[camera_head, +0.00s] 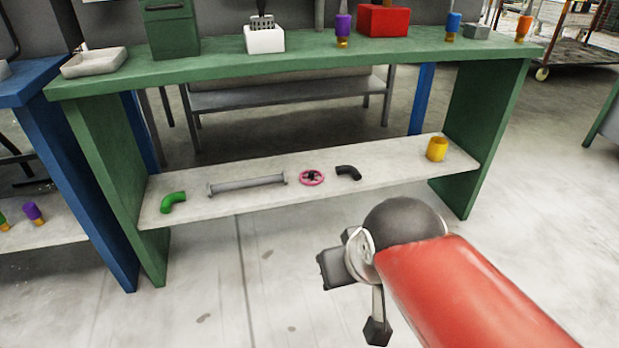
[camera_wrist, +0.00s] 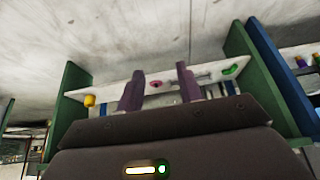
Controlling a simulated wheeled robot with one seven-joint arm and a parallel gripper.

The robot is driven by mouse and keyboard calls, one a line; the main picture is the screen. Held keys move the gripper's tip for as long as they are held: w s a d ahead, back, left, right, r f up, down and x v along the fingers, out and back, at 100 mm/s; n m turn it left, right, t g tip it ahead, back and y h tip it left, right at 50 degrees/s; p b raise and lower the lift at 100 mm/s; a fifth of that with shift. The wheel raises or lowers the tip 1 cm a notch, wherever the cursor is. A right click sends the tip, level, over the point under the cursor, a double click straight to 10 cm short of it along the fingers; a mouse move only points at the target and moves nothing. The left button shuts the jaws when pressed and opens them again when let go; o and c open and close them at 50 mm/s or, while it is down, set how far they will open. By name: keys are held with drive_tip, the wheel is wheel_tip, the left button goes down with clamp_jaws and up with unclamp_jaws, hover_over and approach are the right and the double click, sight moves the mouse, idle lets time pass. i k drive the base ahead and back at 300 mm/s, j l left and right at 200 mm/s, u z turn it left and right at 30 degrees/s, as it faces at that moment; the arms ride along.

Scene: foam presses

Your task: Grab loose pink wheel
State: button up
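The pink wheel (camera_head: 312,177) lies flat on the pale lower shelf (camera_head: 225,204) of the green bench, between a grey pipe and a dark elbow. It has a dark hub. In the wrist view the pink wheel (camera_wrist: 156,84) shows between the two fingers, farther off. My gripper (camera_wrist: 158,76) is open and empty, with its fingers apart and pointing toward the shelf. In the head view my arm is in front of the bench at the lower right, apart from the wheel, and the fingers are hard to make out there.
On the lower shelf are a green elbow (camera_head: 173,202), a grey pipe (camera_head: 247,185), a dark elbow (camera_head: 348,172) and a yellow cup (camera_head: 437,149). The green bench top (camera_head: 220,58) overhangs the shelf, with side panels at both ends. The floor in front is clear.

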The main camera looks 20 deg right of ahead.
sight(311, 175)
drive_tip(key=i+l, duration=1.35)
drive_tip(key=l, duration=0.2)
drive_tip(key=j+u, duration=0.05)
